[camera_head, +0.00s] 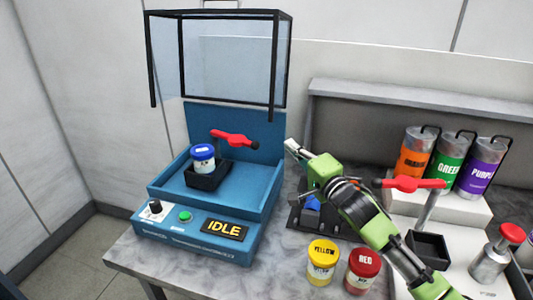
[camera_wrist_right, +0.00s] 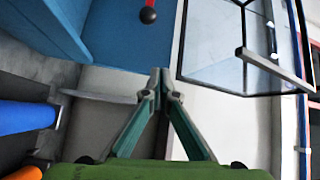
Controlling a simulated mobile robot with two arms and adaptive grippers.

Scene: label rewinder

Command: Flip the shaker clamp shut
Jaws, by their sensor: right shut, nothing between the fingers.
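The blue shaker (camera_head: 168,215) stands on the left of the table, its clear black-framed cover (camera_head: 215,60) raised. A blue-capped white jar (camera_head: 203,157) stands upright in the black holder (camera_head: 208,178) inside it. The red clamp lever (camera_head: 233,139) lies nearly level just above and behind the jar, its black knob pointing right. Whether it touches the lid is unclear. My right gripper (camera_head: 292,148) is shut and empty, right of the knob and apart from it. In the right wrist view the knob (camera_wrist_right: 148,15) shows beyond the closed fingertips (camera_wrist_right: 160,75). My left gripper is not in view.
Yellow (camera_head: 322,262) and red (camera_head: 362,270) lidded jars stand at the front. Orange, green and purple canisters (camera_head: 449,160) stand at the back right. Another red clamp (camera_head: 410,183) stands near a black holder (camera_head: 428,245). My right arm covers part of a dark device.

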